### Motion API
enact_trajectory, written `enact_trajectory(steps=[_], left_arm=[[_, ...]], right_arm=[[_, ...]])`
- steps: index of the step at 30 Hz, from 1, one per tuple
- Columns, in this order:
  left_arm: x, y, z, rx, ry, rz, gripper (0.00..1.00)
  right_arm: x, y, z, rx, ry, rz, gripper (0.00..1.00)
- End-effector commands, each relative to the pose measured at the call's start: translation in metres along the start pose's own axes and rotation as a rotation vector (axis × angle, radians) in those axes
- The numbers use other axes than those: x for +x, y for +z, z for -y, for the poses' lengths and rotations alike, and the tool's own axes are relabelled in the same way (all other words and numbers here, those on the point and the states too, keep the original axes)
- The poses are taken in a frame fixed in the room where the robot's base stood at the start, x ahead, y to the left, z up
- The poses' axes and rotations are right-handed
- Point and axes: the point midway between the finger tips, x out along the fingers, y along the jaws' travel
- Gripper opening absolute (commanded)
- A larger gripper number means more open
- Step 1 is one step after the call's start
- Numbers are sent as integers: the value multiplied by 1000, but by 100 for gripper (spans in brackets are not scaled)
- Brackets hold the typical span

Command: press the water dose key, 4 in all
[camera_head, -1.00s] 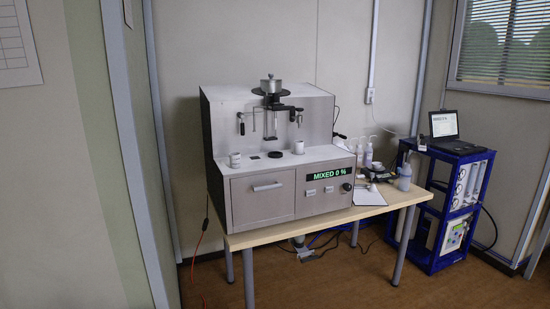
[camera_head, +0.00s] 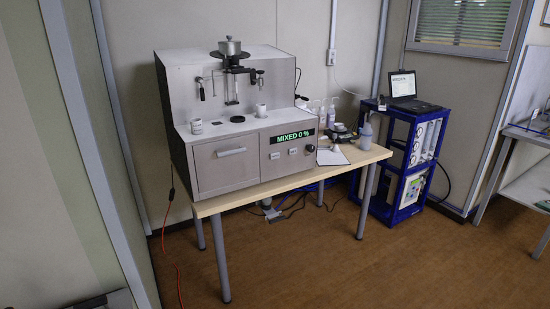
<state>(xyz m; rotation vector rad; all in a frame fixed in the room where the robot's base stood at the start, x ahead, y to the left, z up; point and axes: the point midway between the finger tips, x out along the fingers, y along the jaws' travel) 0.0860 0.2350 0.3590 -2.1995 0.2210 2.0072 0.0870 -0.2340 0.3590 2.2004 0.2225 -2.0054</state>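The soil analyser (camera_head: 222,168) is a grey box-shaped machine on a wooden table. Its front display (camera_head: 294,137) reads "MIXED 0 %" in green. Below the display are two small keys, a left key (camera_head: 275,155) and a right key (camera_head: 292,151), with a dark round knob (camera_head: 310,148) to their right. The key labels are too small to read, so I cannot tell which is the water dose key. Neither of my grippers shows clearly in this view, and nothing touches the panel.
The wooden table (camera_head: 262,193) also bears a clipboard (camera_head: 331,156) and bottles right of the analyser. A blue rack (camera_head: 411,165) with a laptop (camera_head: 407,91) stands further right. Another bench (camera_head: 525,185) is at the right edge. The floor (camera_head: 370,255) in front is clear; a red cable lies left.

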Motion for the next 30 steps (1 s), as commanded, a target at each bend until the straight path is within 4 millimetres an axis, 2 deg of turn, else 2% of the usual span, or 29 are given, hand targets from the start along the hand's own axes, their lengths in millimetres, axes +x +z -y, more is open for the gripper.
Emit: enact_trajectory(steps=[6,24,30], left_arm=[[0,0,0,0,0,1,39],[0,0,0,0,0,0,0],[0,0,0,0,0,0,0]], right_arm=[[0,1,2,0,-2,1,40],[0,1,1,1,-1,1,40],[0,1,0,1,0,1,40]])
